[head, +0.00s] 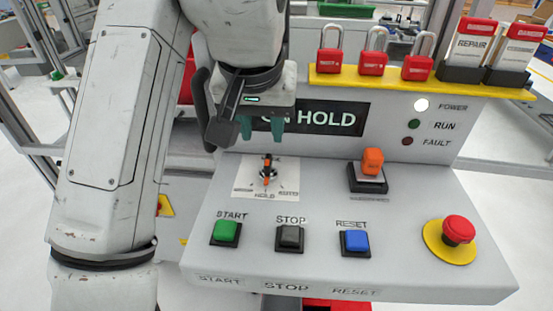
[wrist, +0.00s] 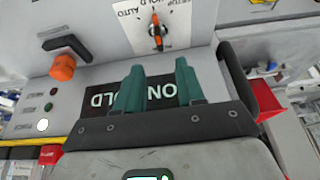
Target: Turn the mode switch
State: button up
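The mode switch (head: 268,171) is a small orange and black knob on a white label plate (head: 247,185) on the sloping grey panel. Its orange mark lies in line with the HOLD label. In the wrist view the switch (wrist: 156,31) is at the top, with AUTO, HOLD and SETUP lettering around it. My gripper (head: 262,132) has two teal fingers, apart and empty, above and behind the switch in front of the display. The wrist view shows the gap between the fingertips (wrist: 155,72), and the switch lies beyond them, untouched.
Green START (head: 226,230), black STOP (head: 290,235) and blue RESET (head: 355,240) buttons line the front. An orange-handled switch (head: 372,161) and red emergency button (head: 458,229) are to the right.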

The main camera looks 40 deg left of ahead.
aim_at(268, 161)
jog(key=x, duration=1)
jog(key=shift+w+f, duration=0.2)
jog(key=shift+f, duration=0.05)
grip_shut()
